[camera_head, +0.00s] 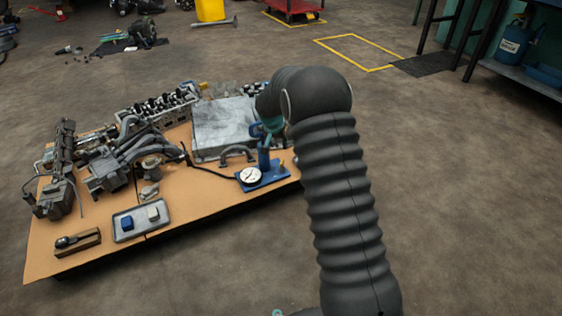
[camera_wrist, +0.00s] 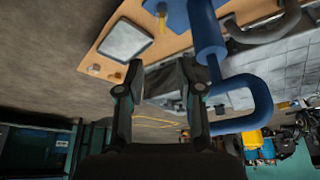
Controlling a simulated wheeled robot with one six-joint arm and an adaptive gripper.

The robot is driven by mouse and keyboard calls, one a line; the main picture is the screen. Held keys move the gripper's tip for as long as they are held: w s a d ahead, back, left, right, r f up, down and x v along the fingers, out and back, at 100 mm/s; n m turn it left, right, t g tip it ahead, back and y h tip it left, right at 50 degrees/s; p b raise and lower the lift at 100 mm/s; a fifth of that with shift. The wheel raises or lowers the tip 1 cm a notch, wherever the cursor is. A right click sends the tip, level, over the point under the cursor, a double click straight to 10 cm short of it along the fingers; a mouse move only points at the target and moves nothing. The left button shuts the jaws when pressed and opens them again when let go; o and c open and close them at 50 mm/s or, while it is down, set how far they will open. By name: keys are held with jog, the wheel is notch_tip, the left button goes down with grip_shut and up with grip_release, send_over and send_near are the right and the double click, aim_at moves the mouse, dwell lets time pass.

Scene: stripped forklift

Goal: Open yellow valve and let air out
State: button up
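The yellow valve (camera_head: 281,162) is a small piece on the right side of a blue pump (camera_head: 264,158) with a blue base (camera_head: 275,177) and a round white gauge (camera_head: 251,175). In the wrist view, a thin yellow part that looks like the valve (camera_wrist: 141,48) sticks out beside the blue base (camera_wrist: 170,12). The blue pump body (camera_wrist: 207,42) and its looped handle (camera_wrist: 256,92) are at the right. My gripper (camera_wrist: 158,88) is open, with nothing between its fingers. The handle is close beside the right finger; contact is unclear. My arm hides part of the pump's surroundings in the head view.
The tan table (camera_head: 200,195) carries engine parts at the left, a large grey metal block (camera_head: 222,128) behind the pump and a small tray (camera_head: 141,220) in front. A pale square tray (camera_wrist: 126,41) lies near the table edge. Floor right of the table is clear.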

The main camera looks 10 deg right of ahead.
aim_at(282, 162)
jog(key=b+x, duration=0.1)
jog(key=x, duration=1.4)
jog(key=shift+a+f+b, duration=0.1)
jog(key=shift+a+b, duration=0.05)
jog(key=shift+b, duration=0.15)
grip_shut()
jog(key=shift+a, duration=0.15)
